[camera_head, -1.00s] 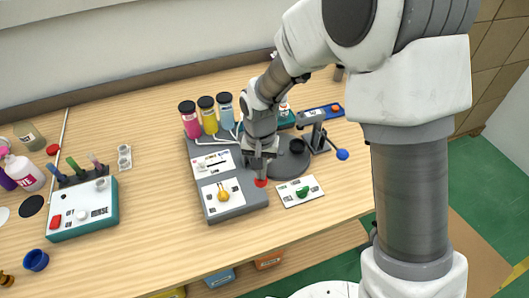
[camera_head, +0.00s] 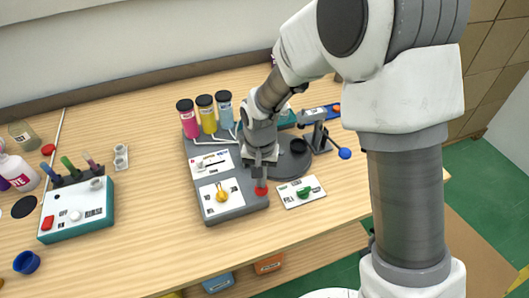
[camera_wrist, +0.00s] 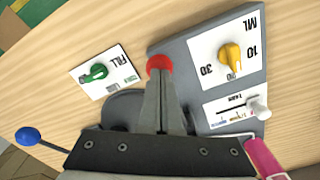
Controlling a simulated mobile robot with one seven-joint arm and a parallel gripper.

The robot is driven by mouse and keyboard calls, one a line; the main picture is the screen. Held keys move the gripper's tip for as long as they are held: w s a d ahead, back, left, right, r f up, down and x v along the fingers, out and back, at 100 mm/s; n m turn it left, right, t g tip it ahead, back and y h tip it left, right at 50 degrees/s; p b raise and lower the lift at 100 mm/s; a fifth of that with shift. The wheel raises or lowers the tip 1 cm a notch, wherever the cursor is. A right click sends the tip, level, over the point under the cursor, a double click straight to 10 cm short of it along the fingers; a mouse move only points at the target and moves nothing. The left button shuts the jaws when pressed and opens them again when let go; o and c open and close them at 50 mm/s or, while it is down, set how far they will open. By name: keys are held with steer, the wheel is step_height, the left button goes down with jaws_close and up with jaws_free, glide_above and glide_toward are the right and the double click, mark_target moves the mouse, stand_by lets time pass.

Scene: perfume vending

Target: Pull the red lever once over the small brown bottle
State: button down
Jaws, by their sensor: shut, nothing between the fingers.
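The red lever's round knob (camera_head: 261,191) shows at the front right of the grey dispenser (camera_head: 238,205). My gripper (camera_head: 261,181) is shut with nothing between its fingers, directly at the knob. In the wrist view the closed fingertips (camera_wrist: 160,82) lie against or just in front of the red knob (camera_wrist: 159,64); I cannot tell whether they touch it. The lever's shaft is mostly hidden by my gripper. I cannot make out the small brown bottle; the place behind my gripper is hidden.
A yellow dial (camera_head: 222,194) is on the dispenser, with a green FILL knob (camera_head: 304,192) to its right. A press with a blue-ended handle (camera_head: 345,153) stands behind right. Pink, yellow and blue bottles (camera_head: 207,114) stand at the back. Bare table lies left of the dispenser.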

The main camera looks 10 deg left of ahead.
steer(key=shift+f+b, duration=0.3)
steer(key=shift+f, duration=0.2)
steer(key=shift+r, duration=0.15)
step_height(320, 180, up, 9)
steer(key=p, duration=0.6)
stand_by(1.3)
